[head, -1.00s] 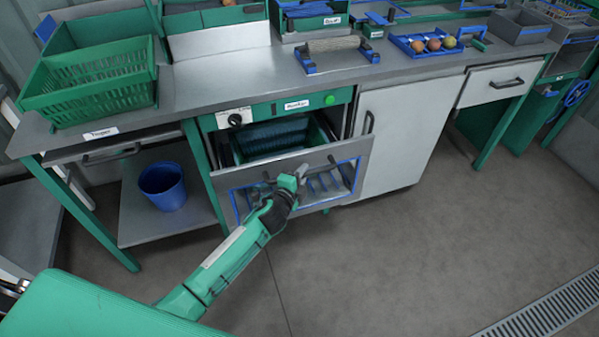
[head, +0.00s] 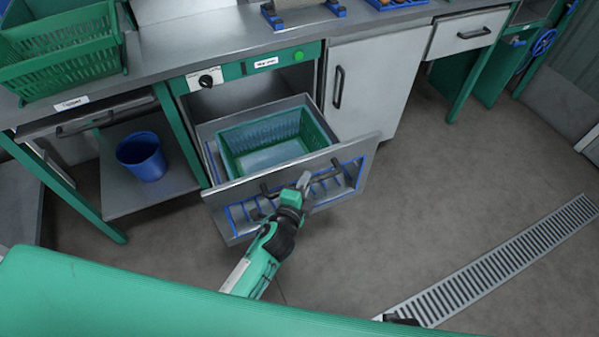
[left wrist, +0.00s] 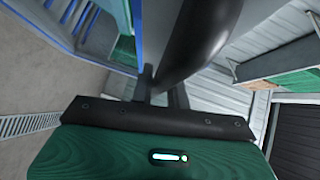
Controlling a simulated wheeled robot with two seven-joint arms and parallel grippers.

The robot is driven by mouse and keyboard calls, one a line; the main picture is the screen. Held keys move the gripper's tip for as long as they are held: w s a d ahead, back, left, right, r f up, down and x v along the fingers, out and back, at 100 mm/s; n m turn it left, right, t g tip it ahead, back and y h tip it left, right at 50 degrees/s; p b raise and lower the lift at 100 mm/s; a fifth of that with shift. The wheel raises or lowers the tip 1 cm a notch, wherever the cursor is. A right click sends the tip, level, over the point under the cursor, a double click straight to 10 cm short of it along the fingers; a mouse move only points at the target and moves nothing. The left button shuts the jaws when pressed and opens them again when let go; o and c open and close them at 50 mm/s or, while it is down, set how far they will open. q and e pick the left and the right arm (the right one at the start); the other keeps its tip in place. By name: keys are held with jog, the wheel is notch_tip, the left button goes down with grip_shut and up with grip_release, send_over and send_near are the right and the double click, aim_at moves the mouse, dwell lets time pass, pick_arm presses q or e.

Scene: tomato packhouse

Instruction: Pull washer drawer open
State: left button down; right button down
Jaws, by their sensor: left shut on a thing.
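The washer drawer (head: 350,151) stands pulled out from under the bench, its pale front panel with blue strips toward me. A green basket (head: 230,165) sits inside it. My left gripper (head: 303,182) is shut on the dark bar handle (head: 267,190) on the drawer front. In the left wrist view, a thick dark bar (left wrist: 200,40) fills the upper middle, close to the fingers (left wrist: 160,92). The fingers partly hide the handle in the head view. My right gripper is not seen.
The washer panel has a black knob (head: 206,81) and a green button (head: 298,56). A blue bucket (head: 142,157) stands on the low shelf at left. A closed white cabinet (head: 375,85) is to the right. The floor in front is clear, with a drain grate (head: 500,255).

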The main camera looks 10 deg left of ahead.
pick_arm(q)
jog(key=shift+s+d+f, duration=0.1)
jog(key=shift+s+d, duration=0.1)
jog(key=shift+s, duration=0.1)
jog(key=c, duration=1.4)
grip_release()
jog(key=shift+o, duration=0.2)
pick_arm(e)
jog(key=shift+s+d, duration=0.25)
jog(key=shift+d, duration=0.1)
